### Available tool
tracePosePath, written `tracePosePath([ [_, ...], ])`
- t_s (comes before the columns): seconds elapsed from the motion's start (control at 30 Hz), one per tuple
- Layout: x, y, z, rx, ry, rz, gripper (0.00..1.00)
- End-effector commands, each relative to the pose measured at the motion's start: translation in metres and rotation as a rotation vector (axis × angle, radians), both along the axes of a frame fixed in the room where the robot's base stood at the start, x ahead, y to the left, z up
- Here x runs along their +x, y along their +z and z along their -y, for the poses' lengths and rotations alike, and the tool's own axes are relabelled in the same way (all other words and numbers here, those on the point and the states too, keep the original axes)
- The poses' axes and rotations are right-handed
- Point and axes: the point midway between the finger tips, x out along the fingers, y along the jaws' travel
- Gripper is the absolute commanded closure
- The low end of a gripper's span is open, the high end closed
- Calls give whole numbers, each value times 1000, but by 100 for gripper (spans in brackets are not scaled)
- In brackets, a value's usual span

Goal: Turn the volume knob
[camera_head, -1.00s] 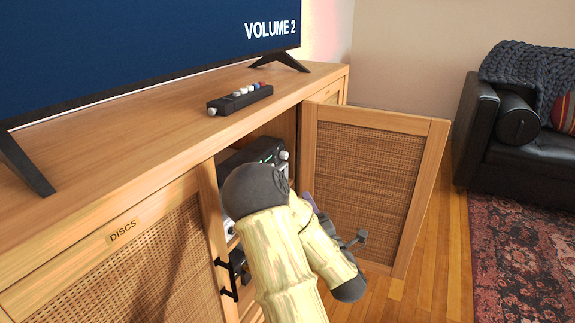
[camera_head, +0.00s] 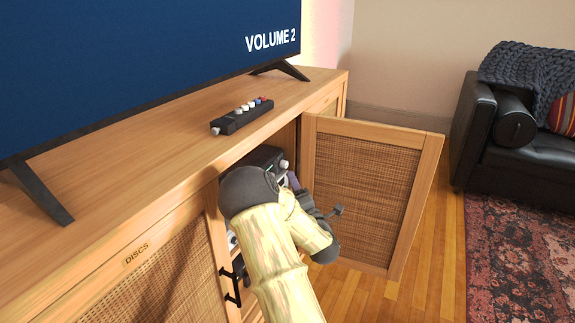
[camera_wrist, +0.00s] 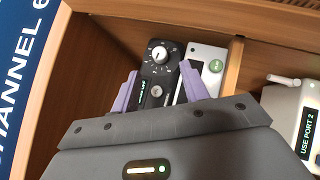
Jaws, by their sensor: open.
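In the wrist view, a black device (camera_wrist: 152,72) stands in the open cabinet compartment. It has a round dial knob (camera_wrist: 159,53) with a pale pointer and marks around it, and a smaller silver knob (camera_wrist: 156,91) below. My gripper (camera_wrist: 160,68) is open, its purple fingers on either side of the black device, with nothing visibly held. Whether the fingers touch the device I cannot tell. In the head view my arm hides most of the compartment. The TV screen (camera_head: 150,60) reads "VOLUME 2".
The woven cabinet door (camera_head: 362,190) stands open on the right. A silver box (camera_wrist: 207,62) is beside the black device, and a white box (camera_wrist: 290,112) reads "USE PORT 2" past a wooden divider (camera_wrist: 234,65). A button strip (camera_head: 242,116) lies on the cabinet top.

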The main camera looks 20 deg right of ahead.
Motion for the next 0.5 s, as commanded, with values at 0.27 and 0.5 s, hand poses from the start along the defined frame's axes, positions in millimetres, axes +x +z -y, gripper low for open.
tracePosePath([
  [0.27,44,16,3,0,1,1,55],
  [0.5,60,19,5,0,-1,0,55],
])
